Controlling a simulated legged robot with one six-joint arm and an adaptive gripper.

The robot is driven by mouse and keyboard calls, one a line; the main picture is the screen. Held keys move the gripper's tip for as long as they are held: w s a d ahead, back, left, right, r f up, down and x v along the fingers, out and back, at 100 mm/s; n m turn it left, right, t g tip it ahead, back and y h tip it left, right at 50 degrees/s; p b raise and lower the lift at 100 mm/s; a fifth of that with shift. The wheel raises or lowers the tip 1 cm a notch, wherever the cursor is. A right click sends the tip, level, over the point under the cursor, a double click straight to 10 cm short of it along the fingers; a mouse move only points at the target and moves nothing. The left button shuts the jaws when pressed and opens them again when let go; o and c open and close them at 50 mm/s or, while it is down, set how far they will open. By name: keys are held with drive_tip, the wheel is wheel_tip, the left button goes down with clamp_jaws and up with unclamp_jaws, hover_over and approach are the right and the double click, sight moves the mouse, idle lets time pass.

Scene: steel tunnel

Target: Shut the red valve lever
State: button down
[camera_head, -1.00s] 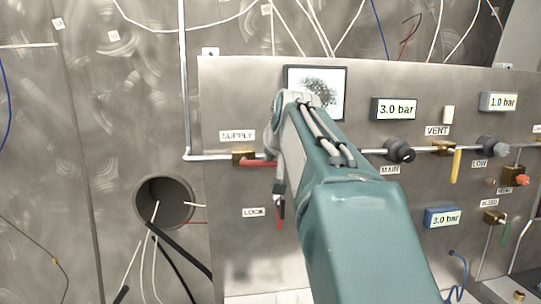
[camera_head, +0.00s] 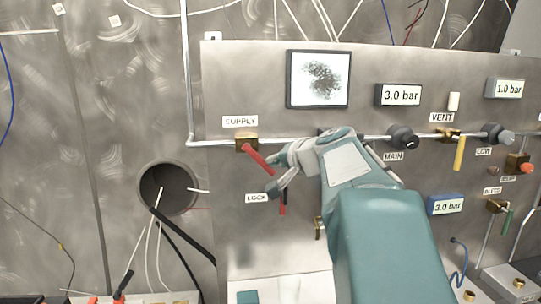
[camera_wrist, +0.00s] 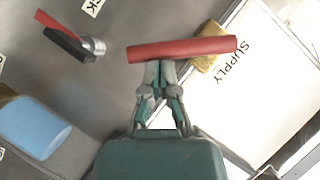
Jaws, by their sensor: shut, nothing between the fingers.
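The red valve lever (camera_head: 260,157) sits on the brass SUPPLY valve (camera_head: 247,143) and slants down to the right, at an angle to the pipe. In the wrist view the lever (camera_wrist: 185,48) lies across the top, its right end by the brass valve body (camera_wrist: 205,60). My gripper (camera_head: 275,165) is at the lever's lower right end. In the wrist view my gripper's fingertips (camera_wrist: 158,68) are together and empty, at the lever's edge, seemingly touching it. My gripper hides part of the pipe right of the lever.
A red and black piece (camera_head: 283,201) hangs by the LOCK label (camera_head: 257,198), close below my gripper. A round hole (camera_head: 167,188) with cables is at left. A yellow lever (camera_head: 459,153) and black MAIN knob (camera_head: 402,137) are to the right.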

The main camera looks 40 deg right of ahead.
drive_tip(key=shift+w+a+f+m+t+y, duration=0.15)
drive_tip(key=shift+a+f+m+t+y, duration=0.1)
drive_tip(key=shift+f+m+t, duration=0.2)
drive_tip(key=shift+w+a+f+m+t+y, duration=0.1)
drive_tip(key=shift+f+m+t+y, duration=0.2)
drive_tip(key=shift+m, duration=0.25)
drive_tip(key=a+m+t, duration=0.1)
drive_tip(key=w+f+m+t, duration=0.1)
drive_tip(key=shift+a+f+m+y, duration=0.25)
drive_tip(key=shift+a+f+m, duration=0.05)
drive_tip(key=shift+a+m, duration=0.1)
drive_tip(key=shift+w+a, duration=0.1)
